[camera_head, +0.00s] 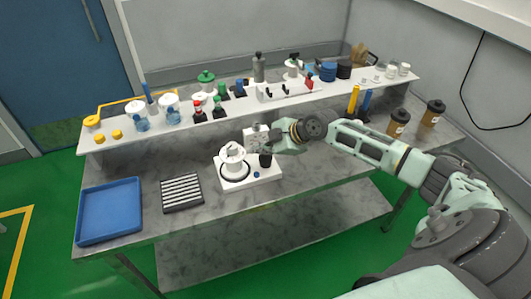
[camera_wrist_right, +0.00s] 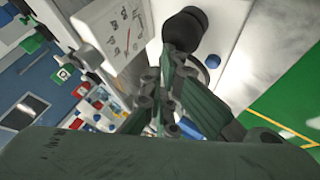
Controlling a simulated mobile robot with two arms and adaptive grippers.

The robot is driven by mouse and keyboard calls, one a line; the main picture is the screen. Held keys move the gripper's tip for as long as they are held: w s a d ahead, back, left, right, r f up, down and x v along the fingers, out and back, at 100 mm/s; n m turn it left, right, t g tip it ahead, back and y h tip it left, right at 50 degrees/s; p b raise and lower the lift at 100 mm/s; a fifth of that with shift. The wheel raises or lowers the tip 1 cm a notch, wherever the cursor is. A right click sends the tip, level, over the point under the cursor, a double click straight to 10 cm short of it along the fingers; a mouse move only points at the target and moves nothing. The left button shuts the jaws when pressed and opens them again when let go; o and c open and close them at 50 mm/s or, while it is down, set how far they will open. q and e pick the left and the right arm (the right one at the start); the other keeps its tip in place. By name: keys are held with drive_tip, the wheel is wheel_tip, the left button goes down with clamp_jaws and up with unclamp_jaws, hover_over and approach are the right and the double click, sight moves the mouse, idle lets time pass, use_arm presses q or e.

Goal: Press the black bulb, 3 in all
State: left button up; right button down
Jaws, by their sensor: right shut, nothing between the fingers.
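The black bulb (camera_head: 265,160) stands on the right part of a small white device (camera_head: 247,180) at the front middle of the table. It also shows in the right wrist view (camera_wrist_right: 187,22) as a dark rounded shape just beyond my fingertips. My right gripper (camera_head: 275,148) is shut and empty, close above the bulb. In the right wrist view its fingertips (camera_wrist_right: 172,58) meet near the bulb's edge; I cannot tell whether they touch it. My left gripper is not in view.
A white panel with printed marks (camera_wrist_right: 112,30) stands beside the bulb. Left on the table are a black slotted tray (camera_head: 181,192) and an empty blue tray (camera_head: 109,210). A raised white shelf (camera_head: 235,107) behind carries bottles and jars.

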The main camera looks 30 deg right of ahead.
sight(261, 157)
drive_tip(key=shift+r+p, duration=0.35)
drive_tip(key=shift+r, duration=0.4)
wheel_tip(261, 157, up, 5)
drive_tip(key=p, duration=0.3)
drive_tip(key=shift+p, duration=0.3)
idle(1.5)
wheel_tip(261, 157, up, 4)
drive_tip(key=p, duration=0.4)
drive_tip(key=shift+f, duration=0.1)
idle(0.4)
